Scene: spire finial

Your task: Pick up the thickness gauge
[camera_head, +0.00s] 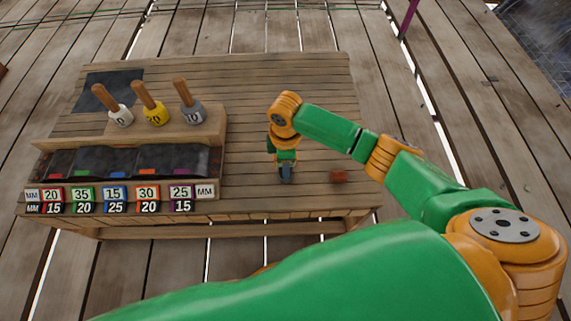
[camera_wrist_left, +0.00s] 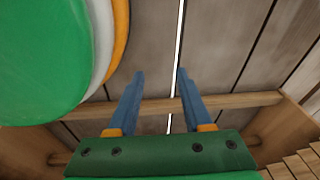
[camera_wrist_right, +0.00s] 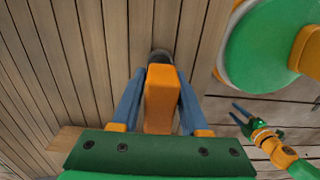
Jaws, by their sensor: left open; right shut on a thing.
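My right gripper (camera_wrist_right: 160,90) is shut on an orange, block-shaped thing with a dark round end, which I take to be the thickness gauge (camera_wrist_right: 159,100). The fingers lie on both sides of it, above the wooden slats of the table. In the head view my right gripper (camera_head: 286,172) points down over the table's front part, and the gauge is too small to make out there. My left gripper (camera_wrist_left: 155,75) is open and empty, over floor planks and a wooden beam. It also shows in the right wrist view (camera_wrist_right: 238,112).
The slatted table (camera_head: 300,85) holds a wooden rack (camera_head: 218,150) at left with numbered bins. Three wooden-handled tools, white (camera_head: 119,118), yellow (camera_head: 155,116) and grey (camera_head: 190,113), stand on it. A small red-brown block (camera_head: 338,176) lies right of my right gripper. The table's back right is clear.

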